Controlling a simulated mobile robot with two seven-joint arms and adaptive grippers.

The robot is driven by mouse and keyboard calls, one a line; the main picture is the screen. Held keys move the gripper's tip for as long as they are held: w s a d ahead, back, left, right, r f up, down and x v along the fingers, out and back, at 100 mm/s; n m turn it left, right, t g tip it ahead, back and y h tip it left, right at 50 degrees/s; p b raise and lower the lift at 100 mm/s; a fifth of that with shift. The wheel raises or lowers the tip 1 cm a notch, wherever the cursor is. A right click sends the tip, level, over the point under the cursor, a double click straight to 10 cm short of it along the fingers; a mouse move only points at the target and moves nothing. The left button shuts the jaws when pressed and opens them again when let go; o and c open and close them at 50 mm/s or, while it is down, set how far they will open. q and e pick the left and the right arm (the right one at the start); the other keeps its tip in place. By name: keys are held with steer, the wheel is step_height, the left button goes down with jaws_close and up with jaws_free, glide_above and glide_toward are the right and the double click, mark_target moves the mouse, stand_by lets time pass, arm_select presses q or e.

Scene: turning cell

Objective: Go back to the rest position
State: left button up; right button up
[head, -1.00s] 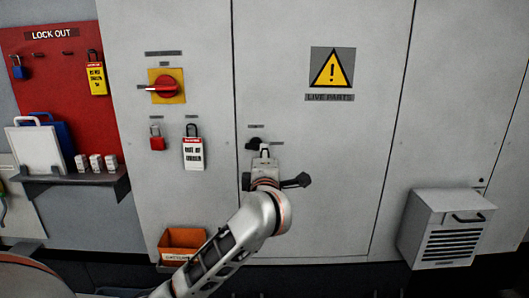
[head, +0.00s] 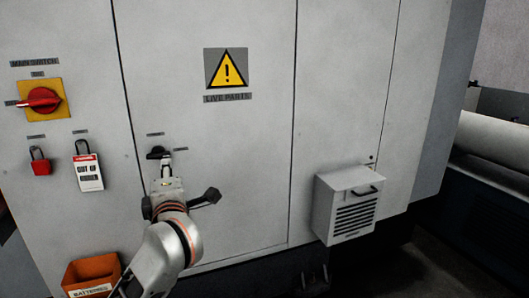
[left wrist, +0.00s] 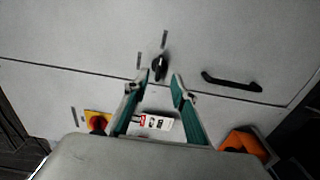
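My left gripper (head: 167,168) is in front of the grey cabinet door (head: 255,140), just below a small black knob (head: 155,153). In the left wrist view my left gripper (left wrist: 158,82) has its two fingers spread, with nothing held between them. The black knob (left wrist: 160,67) lies beyond the fingertips, apart from them. A black door handle (left wrist: 232,82) shows to the right there; my gripper and arm seem to hide it in the head view. My right gripper is in neither view.
A red main switch (head: 40,100), a red padlock (head: 40,163) and a tagged lock (head: 88,172) are on the left panel. An orange bin (head: 92,272) is low at left. A vented grey box (head: 348,205) juts out at right. Dark floor (head: 430,275) shows lower right.

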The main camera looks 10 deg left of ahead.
arm_select(q)
steer(key=s+d+f+m+t+y, duration=0.2)
steer(key=s+f+m+t, duration=0.1)
steer(key=s+m+t, duration=0.35)
steer(key=s+d+f+m+g+h, duration=0.1)
steer(key=d+f+m+h, duration=0.35)
steer(key=f+m, duration=0.2)
steer(key=s+d+f+m+h, duration=0.1)
steer(key=d+f+m+h, duration=0.4)
steer(key=f, duration=0.3)
steer(key=s+d+f+m+g+h, duration=0.1)
steer(key=d+f+m+h, duration=0.2)
steer(key=f+m+h, duration=0.4)
steer(key=s+f+m+g+y, duration=0.1)
steer(key=s+f+g, duration=0.2)
steer(key=f, duration=0.6)
steer(key=s+a+f+m+g+y, duration=0.1)
steer(key=s+f+g, duration=0.2)
steer(key=s+f, duration=0.5)
steer(key=s+a+f+m+g+y, duration=0.1)
steer(key=s+f+g, duration=0.2)
steer(key=f, duration=0.8)
steer(key=s, duration=0.2)
steer(key=shift+s+a, duration=0.15)
steer(key=shift+s, duration=0.15)
steer(key=shift+o, duration=0.2)
steer(key=shift+w, duration=0.1)
